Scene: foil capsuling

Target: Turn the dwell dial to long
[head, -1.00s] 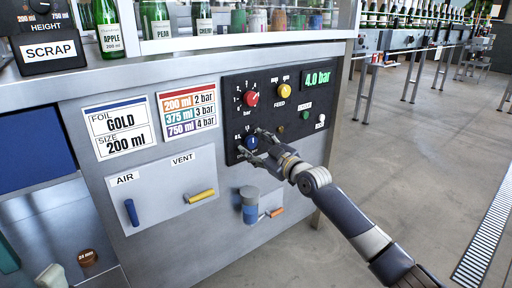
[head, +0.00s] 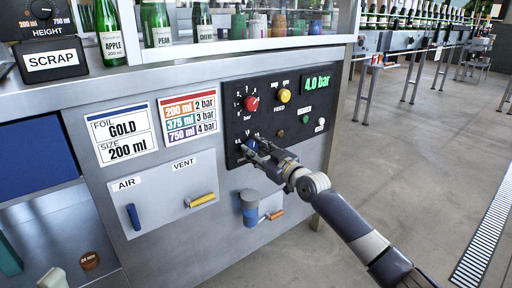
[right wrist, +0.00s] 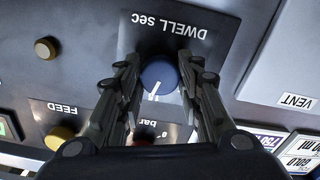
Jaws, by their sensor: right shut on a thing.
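The blue dwell dial (right wrist: 158,76) sits under the "DWELL sec" label in the right wrist view. Its white pointer line shows on its face, running toward the lower left of that picture. My right gripper (right wrist: 160,84) has a finger on each side of the dial and is shut on it. In the head view my right gripper (head: 252,148) is at the lower left of the black control panel (head: 300,104) and covers much of the dial. The scale marks around the dial are mostly hidden. My left gripper is not in view.
The red bar knob (head: 251,103), yellow feed knob (head: 285,96) and green button (head: 306,119) are above and right of my gripper. A green display (head: 317,83) reads 4.0 bar. Below are a yellow vent handle (head: 201,200) and a blue-grey filter unit (head: 250,208).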

